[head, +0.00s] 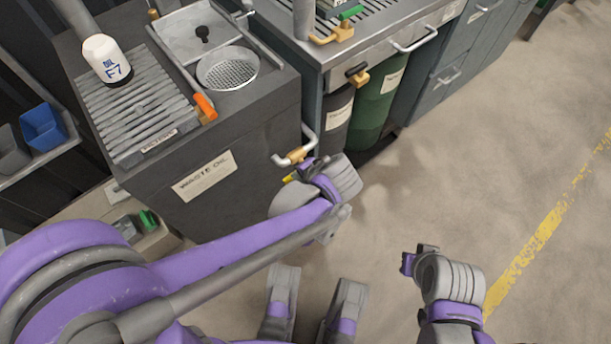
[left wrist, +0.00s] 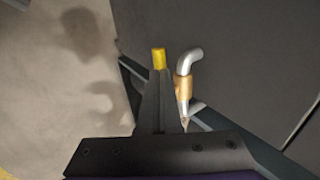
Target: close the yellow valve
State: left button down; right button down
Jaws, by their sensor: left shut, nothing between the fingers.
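The yellow valve's handle (head: 289,178) shows as a small yellow piece just beside my left gripper (head: 304,168), which hides part of it. Its brass body (head: 296,155) sits on a bent grey pipe coming out of the dark waste oil cabinet. In the left wrist view the yellow handle end (left wrist: 159,58) shows at the tips of my shut left fingers (left wrist: 158,74), with the brass body (left wrist: 183,87) just right of them. I cannot tell whether they touch. My right gripper (head: 417,258) is low over the floor, away from the valve; its finger opening is unclear.
The waste oil cabinet (head: 250,180) stands left of the valve. An orange-handled valve (head: 205,106) and a white filter (head: 107,59) are on top. A black-handled valve (head: 357,73) and a green drum (head: 372,118) are beyond. The floor at right is clear.

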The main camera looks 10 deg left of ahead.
pick_arm(q)
jog(key=shift+w+a+f, duration=0.15)
jog(key=shift+a+f, duration=0.1)
jog(key=shift+f, duration=0.2)
jog(key=shift+d, duration=0.1)
